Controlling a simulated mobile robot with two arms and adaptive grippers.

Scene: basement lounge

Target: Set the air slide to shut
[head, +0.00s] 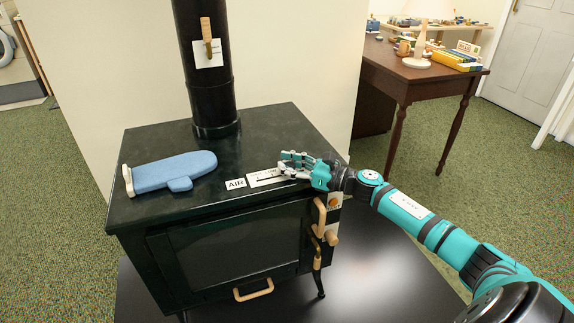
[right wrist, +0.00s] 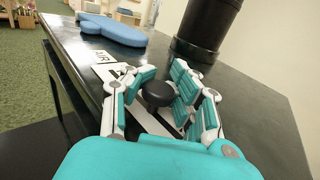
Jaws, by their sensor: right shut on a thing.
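The air slide is a pale plate with a dark slot (head: 262,179) on the stove top, right of a white AIR label (head: 235,184). In the right wrist view, its round black knob (right wrist: 157,94) stands on the plate between the fingers of my right gripper (right wrist: 161,82). My right gripper (head: 290,165) reaches in from the right and is shut on the knob, over the plate's right part. The fingers hide the knob and this end of the plate in the head view. Small marks on the plate are too unclear to read. My left gripper is in neither view.
The black stove (head: 150,205) has a flue pipe (head: 208,90) rising at the back. A blue oven mitt (head: 165,173) lies on the top's left part. Wooden handles (head: 318,215) stick out at the front right. A wooden desk (head: 425,88) stands beyond on the right.

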